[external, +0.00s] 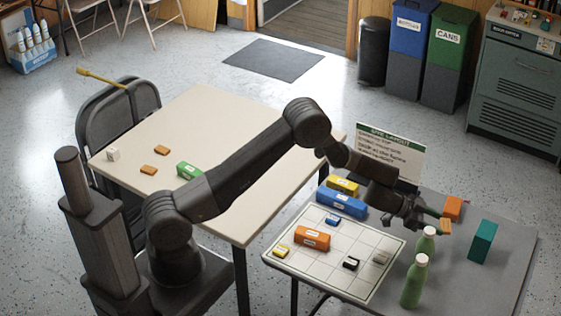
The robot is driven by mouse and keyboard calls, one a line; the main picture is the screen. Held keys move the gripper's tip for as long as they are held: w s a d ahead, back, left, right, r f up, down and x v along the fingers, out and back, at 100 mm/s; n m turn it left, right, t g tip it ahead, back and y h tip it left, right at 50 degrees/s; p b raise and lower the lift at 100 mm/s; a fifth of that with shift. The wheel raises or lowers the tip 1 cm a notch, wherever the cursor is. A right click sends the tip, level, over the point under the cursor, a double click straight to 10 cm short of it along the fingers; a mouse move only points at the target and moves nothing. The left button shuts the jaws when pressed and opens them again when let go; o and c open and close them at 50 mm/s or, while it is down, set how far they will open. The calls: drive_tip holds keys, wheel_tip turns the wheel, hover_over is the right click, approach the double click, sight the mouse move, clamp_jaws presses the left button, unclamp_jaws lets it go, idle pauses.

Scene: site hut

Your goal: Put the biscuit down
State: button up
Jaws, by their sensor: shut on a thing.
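My gripper (430,217) is at the right, above the grey table. It is shut on a small tan-orange biscuit (445,227), which shows at the fingertips. The biscuit is held in the air, near the top of a green bottle with a pale cap (426,243); whether they touch is hard to tell. Two similar biscuits, one farther back (162,150) and one nearer (148,169), lie on the cream table (215,125) at the left.
A white gridded board (330,270) with several small blocks lies on the grey table (470,285). A second green bottle (414,282), a teal block (482,241) and an orange block (453,207) stand near my gripper. A sign (390,150) stands behind. The grey table's front right is clear.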

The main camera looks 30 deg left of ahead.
wheel_tip(320, 180, down, 8)
drive_tip(key=shift+r+p, duration=0.1)
drive_tip(key=shift+p, duration=0.25)
